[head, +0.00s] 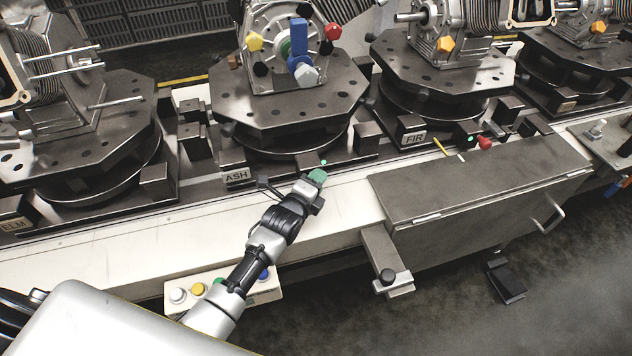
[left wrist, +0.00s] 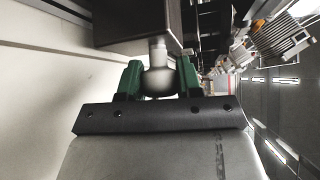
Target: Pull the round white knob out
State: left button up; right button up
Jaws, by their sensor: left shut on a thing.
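The round white knob (left wrist: 158,82) shows in the left wrist view on a short light stem, which runs up to a dark block (left wrist: 140,25). My left gripper (head: 317,176) is at the front edge of the conveyor by the ASH plate (head: 236,176) in the head view. In the left wrist view its green fingers (left wrist: 159,72) are shut on the knob, one on each side. In the head view the knob is hidden by the gripper. My right gripper is not in view.
A green light (head: 323,162) glows just beyond the gripper. At the FIR station (head: 413,138) stands a red knob (head: 484,143). A grey box (head: 480,190) with a handle juts out to the right. A button panel (head: 222,293) lies below my left forearm.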

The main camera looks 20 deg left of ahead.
pick_arm(q)
grip_shut()
jog(key=shift+s+d+p, duration=0.5)
jog(key=shift+s+p, duration=0.2)
jog(key=shift+s+d, duration=0.15)
jog(key=shift+s, duration=0.05)
jog(key=shift+f, duration=0.15)
jog(key=o, duration=0.8)
grip_release()
jog(key=shift+o, duration=1.1)
jog(key=shift+s, duration=0.1)
jog(key=v, duration=1)
jog(key=shift+s, duration=0.35)
